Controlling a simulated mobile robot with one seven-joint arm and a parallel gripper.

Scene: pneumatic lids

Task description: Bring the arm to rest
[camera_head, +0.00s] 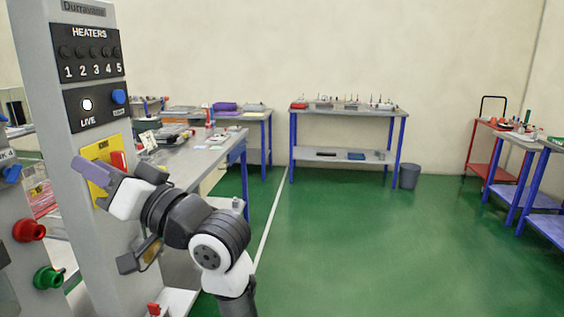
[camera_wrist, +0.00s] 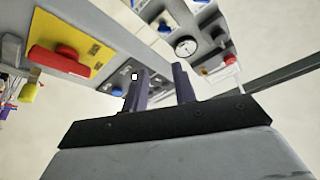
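My arm reaches up from the bottom of the head view, bent at its joints. My gripper (camera_head: 82,163) is at its upper left end, in front of the grey control column (camera_head: 50,110) in the picture. In the wrist view my gripper (camera_wrist: 160,68) has its two dark purple fingers apart, with nothing seen between them. The yellow plate with a red switch handle (camera_wrist: 62,62) lies left of the fingers there. A round gauge (camera_wrist: 186,46) shows beyond them. I cannot tell how far the fingertips are from the column.
A red knob (camera_head: 30,230) and a green knob (camera_head: 48,278) stick out at the lower left. A long workbench (camera_head: 205,155) stands behind my arm. Another bench (camera_head: 345,112), a grey bin (camera_head: 409,176) and a red cart (camera_head: 490,150) stand farther off. The green floor (camera_head: 380,245) at right is clear.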

